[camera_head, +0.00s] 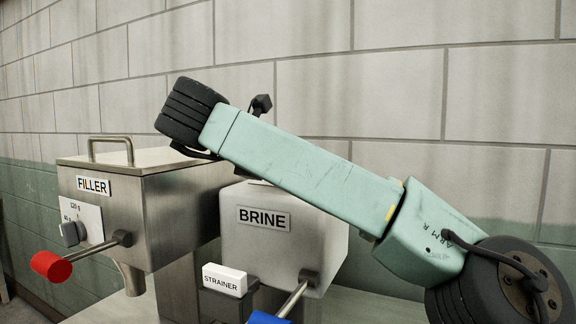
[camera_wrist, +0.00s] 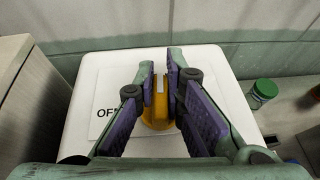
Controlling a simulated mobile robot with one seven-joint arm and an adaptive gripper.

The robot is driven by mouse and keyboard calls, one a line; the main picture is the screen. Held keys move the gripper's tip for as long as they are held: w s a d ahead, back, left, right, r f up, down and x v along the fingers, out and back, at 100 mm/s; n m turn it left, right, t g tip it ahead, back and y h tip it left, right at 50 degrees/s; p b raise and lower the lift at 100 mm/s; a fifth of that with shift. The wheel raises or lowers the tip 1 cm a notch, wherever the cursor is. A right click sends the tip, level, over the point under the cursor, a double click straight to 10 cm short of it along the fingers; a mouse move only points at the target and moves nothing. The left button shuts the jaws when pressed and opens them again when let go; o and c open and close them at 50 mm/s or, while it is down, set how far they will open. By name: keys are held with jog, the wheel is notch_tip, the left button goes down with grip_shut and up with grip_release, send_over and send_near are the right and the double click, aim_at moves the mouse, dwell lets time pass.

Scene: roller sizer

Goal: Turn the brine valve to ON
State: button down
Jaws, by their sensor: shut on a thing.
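The brine valve is a yellow knob (camera_wrist: 157,115) with a raised bar, on top of the white brine tank (camera_wrist: 92,85). In the wrist view my gripper (camera_wrist: 161,72) has its two purple-padded fingers on either side of the bar, shut on it. The bar points roughly away from the camera. To its left is a plate (camera_wrist: 105,104) whose lettering reads "OF", with the rest behind a finger. No ON marking shows. In the head view the tank (camera_head: 280,262) carries a BRINE label; the knob and gripper are hidden there.
A metal FILLER hopper (camera_head: 140,185) with a red-ended lever (camera_head: 52,266) stands left of the tank. A STRAINER block (camera_head: 225,280) and a blue-ended lever (camera_head: 268,318) are in front. A green-lidded jar (camera_wrist: 263,91) stands right of the tank. The block wall (camera_wrist: 258,66) is close behind.

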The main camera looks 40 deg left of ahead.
jog(key=shift+r, duration=0.1)
jog(key=c, duration=1.7)
grip_release()
jog(key=shift+o, duration=0.2)
